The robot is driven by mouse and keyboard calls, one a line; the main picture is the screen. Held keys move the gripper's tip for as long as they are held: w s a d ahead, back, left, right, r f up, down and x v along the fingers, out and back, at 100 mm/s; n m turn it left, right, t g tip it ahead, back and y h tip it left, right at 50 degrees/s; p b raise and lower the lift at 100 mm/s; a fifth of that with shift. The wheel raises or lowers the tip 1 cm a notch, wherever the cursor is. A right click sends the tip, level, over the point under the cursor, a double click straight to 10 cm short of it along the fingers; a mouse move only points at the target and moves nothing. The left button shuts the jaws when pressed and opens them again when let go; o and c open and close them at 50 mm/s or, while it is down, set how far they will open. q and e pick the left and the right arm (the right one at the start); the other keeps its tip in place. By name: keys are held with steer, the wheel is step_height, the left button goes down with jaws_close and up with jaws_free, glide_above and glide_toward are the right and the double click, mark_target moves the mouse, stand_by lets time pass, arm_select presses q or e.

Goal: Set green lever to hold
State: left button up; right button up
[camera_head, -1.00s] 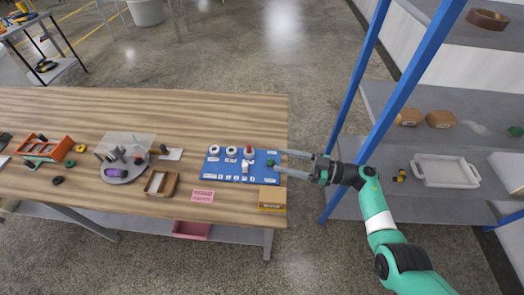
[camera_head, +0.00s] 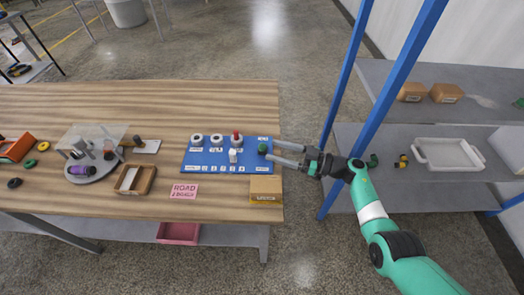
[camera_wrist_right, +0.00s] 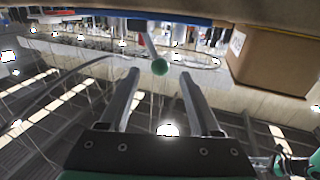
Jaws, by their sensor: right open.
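The green lever knob (camera_head: 263,148) stands at the right end of the blue panel (camera_head: 200,161) on the wooden table. In the right wrist view the green ball knob (camera_wrist_right: 159,67) sits on a thin pale rod, ahead of and between the fingertips. My right gripper (camera_head: 285,154) is open and comes in from the right at the panel's right edge. Its fingers (camera_wrist_right: 158,75) are spread apart, with nothing held. The panel also carries several white round dials, a red-topped part (camera_head: 236,137) and a white switch (camera_head: 233,156). The panel's labels are too small to read. My left gripper is not in view.
A cardboard box (camera_head: 265,190) sits just in front of the panel's right end, and also shows in the right wrist view (camera_wrist_right: 280,55). A pink card (camera_head: 184,191) and wooden tray (camera_head: 135,179) lie leftward. A blue rack post (camera_head: 375,130) stands behind my right arm.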

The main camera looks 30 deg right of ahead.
mark_target(262, 146)
steer(key=b+x, duration=0.2)
steer(key=x, duration=0.2)
steer(key=shift+w+a+f, duration=0.2)
steer(key=shift+a, duration=0.05)
steer(key=shift+w+a+r, duration=0.15)
steer(key=shift+w+a, duration=0.05)
steer(key=shift+w, duration=0.05)
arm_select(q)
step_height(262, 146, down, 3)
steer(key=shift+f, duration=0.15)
arm_select(e)
jaws_close()
stand_by(0.6)
